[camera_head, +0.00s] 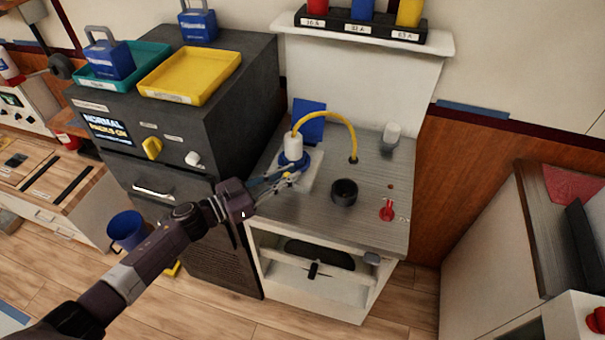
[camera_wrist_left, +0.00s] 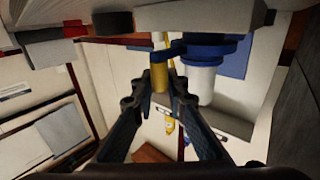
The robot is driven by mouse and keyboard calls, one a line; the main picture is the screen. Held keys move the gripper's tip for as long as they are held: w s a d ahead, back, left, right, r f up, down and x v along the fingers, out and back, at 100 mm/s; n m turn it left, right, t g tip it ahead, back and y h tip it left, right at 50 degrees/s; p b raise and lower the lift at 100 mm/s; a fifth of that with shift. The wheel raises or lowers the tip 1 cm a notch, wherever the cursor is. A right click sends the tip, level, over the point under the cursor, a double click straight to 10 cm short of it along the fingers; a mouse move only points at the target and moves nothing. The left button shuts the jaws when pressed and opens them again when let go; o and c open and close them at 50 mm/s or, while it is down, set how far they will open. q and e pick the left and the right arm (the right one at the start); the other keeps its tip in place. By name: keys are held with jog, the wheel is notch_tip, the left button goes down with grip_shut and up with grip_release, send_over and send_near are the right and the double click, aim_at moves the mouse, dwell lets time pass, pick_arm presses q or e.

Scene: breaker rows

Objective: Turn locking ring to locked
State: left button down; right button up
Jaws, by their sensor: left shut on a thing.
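The blue locking ring (camera_head: 290,163) sits around the base of a white plug (camera_head: 293,145) on the grey counter. A yellow cable rises from the plug and curves over to the counter. My left gripper (camera_head: 286,180) reaches the ring from the front left. In the left wrist view, the blue ring (camera_wrist_left: 207,50) encircles the white plug (camera_wrist_left: 200,82) and has an arm ending in a yellow grip (camera_wrist_left: 160,76). The left fingers are shut on that grip. Any lock marking by the ring is too small to read. My right gripper is not in view.
A black round socket (camera_head: 344,192) and a red switch (camera_head: 387,210) are on the counter to the right. A dark cabinet (camera_head: 235,110) with a yellow tray (camera_head: 190,76) stands to the left. A shelf with coloured breakers (camera_head: 362,28) is behind.

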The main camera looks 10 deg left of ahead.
pick_arm(q)
jog(key=shift+w+a, duration=0.15)
jog(key=shift+a, duration=0.45)
jog(key=shift+w+a, duration=0.15)
jog(key=shift+a, duration=0.4)
jog(key=c, duration=1.9)
grip_release()
jog(key=shift+s, duration=0.1)
jog(key=v, duration=1.2)
jog(key=shift+c, duration=0.3)
